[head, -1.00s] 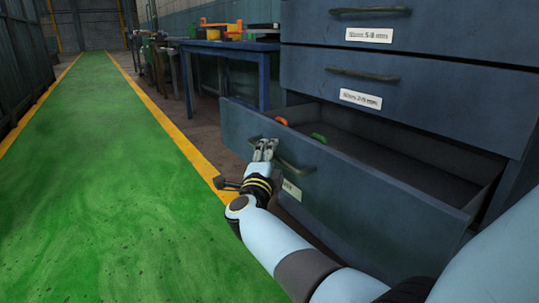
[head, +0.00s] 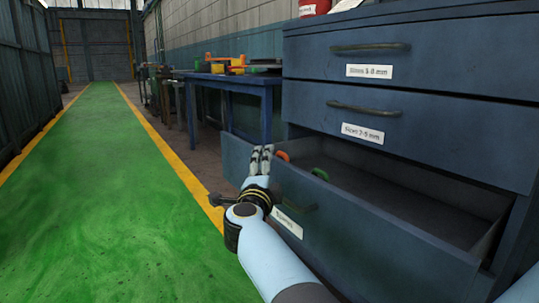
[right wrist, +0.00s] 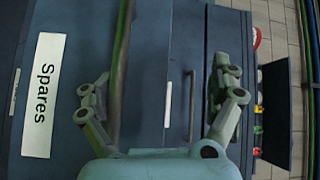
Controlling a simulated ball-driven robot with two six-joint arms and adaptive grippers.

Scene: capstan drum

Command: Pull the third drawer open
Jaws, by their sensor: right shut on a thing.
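The third drawer (head: 385,245), with a "Spares" label (right wrist: 43,95), stands open at the bottom of the blue cabinet. Its handle (head: 302,207) shows right of my right wrist, and its left end is hidden. My right gripper (head: 262,153) is at the left part of the drawer front, its fingertips overlapping the top edge in the head view. In the right wrist view the handle (right wrist: 120,75) runs between the fingers, close to the left one. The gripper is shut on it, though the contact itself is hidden. My left gripper is not in view.
Two shut drawers with handles sit above, the middle one (head: 420,135) labelled. An orange piece (head: 283,155) and a green piece (head: 320,174) lie in the open drawer. A blue workbench (head: 232,82) stands behind. The green walkway (head: 110,220) at left is clear.

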